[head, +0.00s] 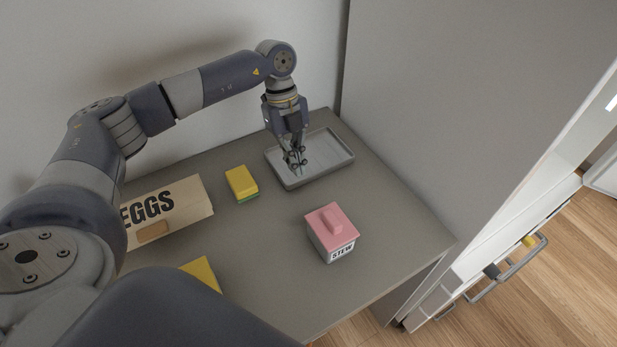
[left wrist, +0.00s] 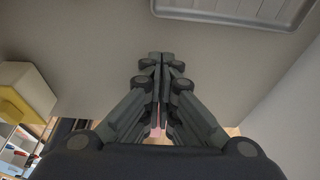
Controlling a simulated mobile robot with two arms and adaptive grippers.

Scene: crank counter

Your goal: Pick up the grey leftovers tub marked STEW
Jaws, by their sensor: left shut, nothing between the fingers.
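The tub marked STEW (head: 333,237) stands upright on the counter in the head view, right of the middle. Its lid is pink with a raised grip, and a pale label with black letters faces the front edge. My left gripper (head: 296,164) points down over the left part of the grey tray, behind the tub and apart from it. In the left wrist view its fingers (left wrist: 160,60) are together with nothing held. A small pink patch shows between the finger links there; I cannot tell for sure that it is the tub. My right gripper is not in view.
The shallow grey tray (head: 335,150) lies near the back wall and the right partition. A yellow-and-green sponge (head: 241,183), an EGGS box (head: 185,205) and a yellow item (head: 203,272) are left of the tub. Bare counter (head: 265,255) surrounds the tub. The counter's front edge drops to a wooden floor.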

